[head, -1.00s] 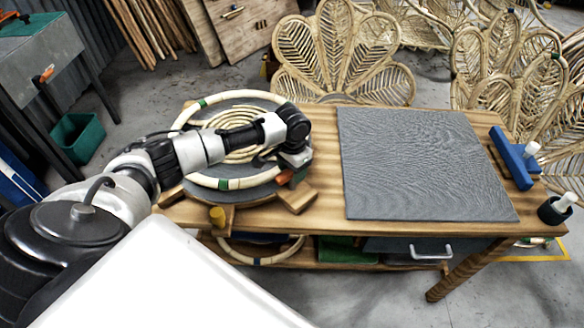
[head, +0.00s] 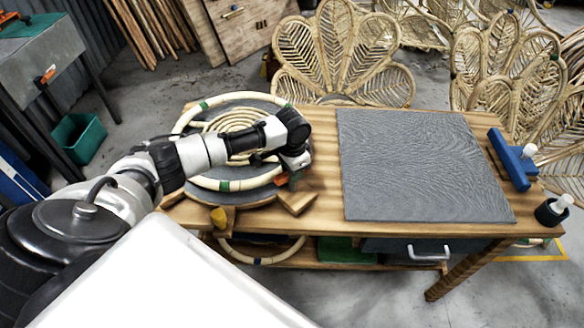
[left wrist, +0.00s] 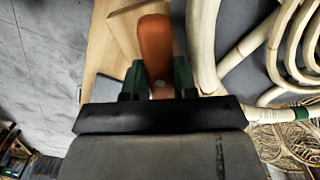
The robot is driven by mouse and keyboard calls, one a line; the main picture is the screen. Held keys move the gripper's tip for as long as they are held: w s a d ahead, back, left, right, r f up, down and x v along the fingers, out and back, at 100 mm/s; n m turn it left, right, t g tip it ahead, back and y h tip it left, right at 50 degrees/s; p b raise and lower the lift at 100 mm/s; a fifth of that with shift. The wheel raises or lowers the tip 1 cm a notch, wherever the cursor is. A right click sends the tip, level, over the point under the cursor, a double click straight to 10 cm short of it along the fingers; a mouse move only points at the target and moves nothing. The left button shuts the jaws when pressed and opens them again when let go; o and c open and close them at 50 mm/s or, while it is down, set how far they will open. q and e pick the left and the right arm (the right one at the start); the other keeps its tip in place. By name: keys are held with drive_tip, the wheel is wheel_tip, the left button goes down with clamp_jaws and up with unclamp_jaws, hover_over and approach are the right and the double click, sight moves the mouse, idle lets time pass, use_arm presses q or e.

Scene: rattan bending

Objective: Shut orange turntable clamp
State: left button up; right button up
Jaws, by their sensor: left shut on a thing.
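The orange turntable clamp (head: 282,179) is at the right front edge of the round turntable (head: 262,194), next to the rattan ring (head: 228,185). In the left wrist view the clamp's orange lever (left wrist: 155,50) stands between the two green fingertips of my left gripper (left wrist: 158,82). My left gripper (head: 294,176) reaches down over the turntable's right side and is shut on the lever. The clamp's base is hidden behind the gripper. My right gripper is in neither view.
A grey mat (head: 425,165) covers the table's middle right. A blue tool (head: 513,160) and a dark cup (head: 552,210) are at the right end. Wooden blocks (head: 297,201) stick out by the turntable. Rattan chair backs (head: 340,60) stand behind the table.

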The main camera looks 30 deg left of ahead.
use_arm(q)
drive_tip(key=m+p, duration=0.2)
drive_tip(key=m, duration=0.1)
drive_tip(key=shift+r+m, duration=0.1)
drive_tip(key=shift+m, duration=0.2)
drive_tip(key=m+p, duration=0.1)
drive_tip(key=m, duration=0.2)
drive_tip(key=shift+m, duration=0.3)
drive_tip(key=m, duration=0.4)
drive_tip(key=shift+m, duration=2.2)
drive_tip(key=o, duration=0.9)
